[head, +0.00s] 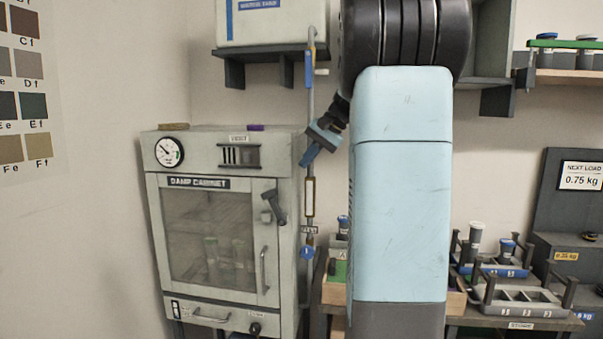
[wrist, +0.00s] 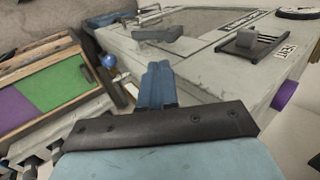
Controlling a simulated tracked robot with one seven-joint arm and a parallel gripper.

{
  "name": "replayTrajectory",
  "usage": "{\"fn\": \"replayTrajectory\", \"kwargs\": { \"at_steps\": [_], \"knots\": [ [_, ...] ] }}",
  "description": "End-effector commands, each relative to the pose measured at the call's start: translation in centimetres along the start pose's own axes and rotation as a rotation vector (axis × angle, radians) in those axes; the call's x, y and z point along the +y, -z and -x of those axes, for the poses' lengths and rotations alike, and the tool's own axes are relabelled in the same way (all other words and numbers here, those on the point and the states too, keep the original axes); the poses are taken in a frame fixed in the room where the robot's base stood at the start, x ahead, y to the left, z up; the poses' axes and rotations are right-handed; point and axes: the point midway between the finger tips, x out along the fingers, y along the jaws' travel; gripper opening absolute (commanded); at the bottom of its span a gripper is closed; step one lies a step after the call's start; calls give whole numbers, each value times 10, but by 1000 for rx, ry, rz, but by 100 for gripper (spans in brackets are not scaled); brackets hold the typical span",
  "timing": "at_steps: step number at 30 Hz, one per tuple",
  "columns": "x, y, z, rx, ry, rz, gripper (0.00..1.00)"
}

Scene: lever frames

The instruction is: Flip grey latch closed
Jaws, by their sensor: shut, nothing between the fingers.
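The grey latch (head: 273,206) is on the right edge of the damp cabinet's door (head: 208,235), above the door's vertical handle. It is tilted, its lower end down and to the right. In the wrist view the grey latch (wrist: 158,33) lies beyond my fingertips. The door looks shut. My gripper (head: 308,158) is shut and empty, right of the cabinet's upper front and higher than the latch. Its blue fingers (wrist: 158,72) are together in the wrist view and apart from the latch. My arm hides the middle of the head view.
A vertical pipe (head: 310,100) with a blue handle runs close to my gripper, right of the cabinet. A vent slider (head: 239,156) and gauge (head: 169,152) are on the cabinet's upper front. Racks (head: 520,300) stand on the right bench.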

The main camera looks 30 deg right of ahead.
Motion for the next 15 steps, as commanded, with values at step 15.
{"fn": "replayTrajectory", "kwargs": {
  "at_steps": [15],
  "knots": [
    [4, -43, 0, 297, -228, 165, 0]
  ]
}}
